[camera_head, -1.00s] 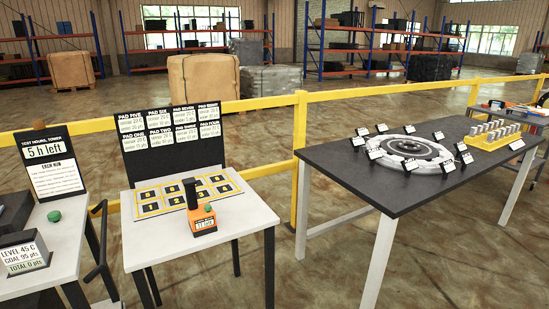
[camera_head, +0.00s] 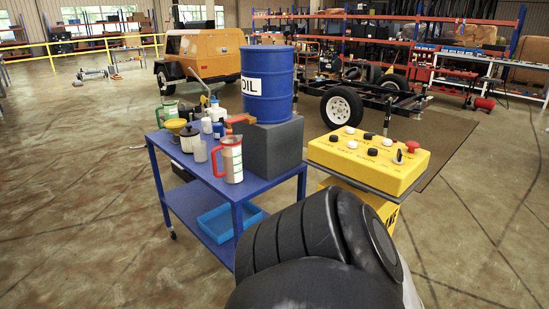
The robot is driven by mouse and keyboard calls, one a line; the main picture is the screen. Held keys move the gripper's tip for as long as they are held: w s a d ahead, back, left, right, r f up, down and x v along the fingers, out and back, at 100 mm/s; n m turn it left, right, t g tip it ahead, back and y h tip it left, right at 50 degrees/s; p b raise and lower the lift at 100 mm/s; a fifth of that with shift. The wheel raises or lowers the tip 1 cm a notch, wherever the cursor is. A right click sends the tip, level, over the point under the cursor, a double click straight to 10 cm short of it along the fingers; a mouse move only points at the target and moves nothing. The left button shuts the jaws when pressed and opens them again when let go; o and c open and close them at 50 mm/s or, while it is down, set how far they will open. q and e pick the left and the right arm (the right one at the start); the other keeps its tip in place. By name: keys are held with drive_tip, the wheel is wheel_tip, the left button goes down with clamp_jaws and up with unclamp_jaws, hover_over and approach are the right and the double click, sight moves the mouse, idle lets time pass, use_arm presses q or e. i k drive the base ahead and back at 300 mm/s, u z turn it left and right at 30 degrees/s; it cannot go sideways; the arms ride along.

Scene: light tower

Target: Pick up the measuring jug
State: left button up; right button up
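A measuring jug (camera_head: 232,163) with a clear whitish body, a red rim and a red handle on its left stands upright at the near right of the blue cart's top (camera_head: 194,158). It stands in front of the grey block that holds up the oil drum. A second jug (camera_head: 165,113), with a green handle, stands at the far left of the same top. Neither of my grippers shows in this view, and nothing is seen touching the jug.
A yellow control box (camera_head: 370,160) stands right. Large black rounded forms fill the lower middle.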

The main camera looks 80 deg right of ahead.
sight(231, 146)
drive_tip(key=z, duration=1.85)
drive_tip(key=i, duration=0.15)
